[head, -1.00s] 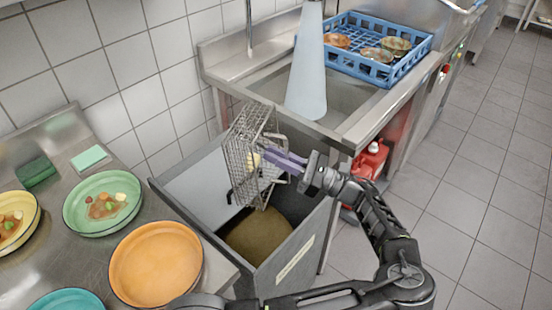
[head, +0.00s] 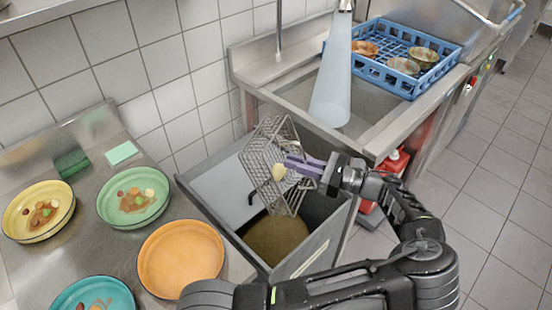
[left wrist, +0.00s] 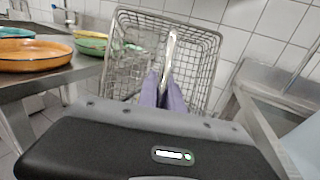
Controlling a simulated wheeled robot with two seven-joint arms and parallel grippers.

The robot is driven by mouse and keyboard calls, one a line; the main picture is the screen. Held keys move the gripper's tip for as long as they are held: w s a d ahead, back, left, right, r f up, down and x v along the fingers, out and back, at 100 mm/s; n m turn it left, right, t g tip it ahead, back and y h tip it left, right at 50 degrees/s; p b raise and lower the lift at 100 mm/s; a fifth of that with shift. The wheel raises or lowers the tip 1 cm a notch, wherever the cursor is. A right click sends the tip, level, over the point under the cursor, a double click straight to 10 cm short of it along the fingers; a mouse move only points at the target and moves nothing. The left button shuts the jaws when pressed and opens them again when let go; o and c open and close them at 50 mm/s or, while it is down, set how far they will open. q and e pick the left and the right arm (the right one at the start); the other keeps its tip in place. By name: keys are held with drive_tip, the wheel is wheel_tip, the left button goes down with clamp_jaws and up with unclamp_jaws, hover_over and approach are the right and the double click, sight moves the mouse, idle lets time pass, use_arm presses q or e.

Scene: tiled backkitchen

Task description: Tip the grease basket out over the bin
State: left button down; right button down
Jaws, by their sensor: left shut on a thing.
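The wire grease basket (head: 268,150) is held tilted above the open grey bin (head: 215,225), with its lower end down at the bin's opening. Brown matter (head: 278,240) lies inside the bin. My left gripper (head: 292,165) has purple fingers shut on the basket at its right side. A pale yellow lump (head: 279,172) shows at the basket near the fingertips; I cannot tell whether it is inside or loose. In the left wrist view the basket (left wrist: 207,45) spreads beyond the fingers (left wrist: 165,92), with a pale metal strip between them. My right gripper is out of view.
A steel counter at left holds an orange plate (head: 180,257), a green plate (head: 133,203), a yellow plate (head: 38,212) and a teal plate (head: 92,295). A steel sink with a blue rack (head: 405,85) stands behind the bin. A red container (head: 392,165) is at right.

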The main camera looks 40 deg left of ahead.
use_arm(q)
drive_tip(key=h+p, duration=0.1)
drive_tip(key=p, duration=0.1)
drive_tip(key=f+t+h+p, duration=0.1)
drive_tip(key=h+p, duration=0.1)
drive_tip(key=shift+s+a+p, duration=0.1)
drive_tip(key=shift+a+p, duration=0.25)
drive_tip(key=shift+a, duration=0.05)
drive_tip(key=shift+s+a+f+t+h+p, duration=0.1)
drive_tip(key=shift+a+f+t+h+p, duration=0.2)
drive_tip(key=shift+f+h, duration=0.45)
drive_tip(key=shift+s+a+f+t+h+p, duration=0.15)
drive_tip(key=shift+f+t+h+p, duration=0.2)
drive_tip(key=shift+h, duration=0.7)
drive_tip(key=shift+w, duration=0.1)
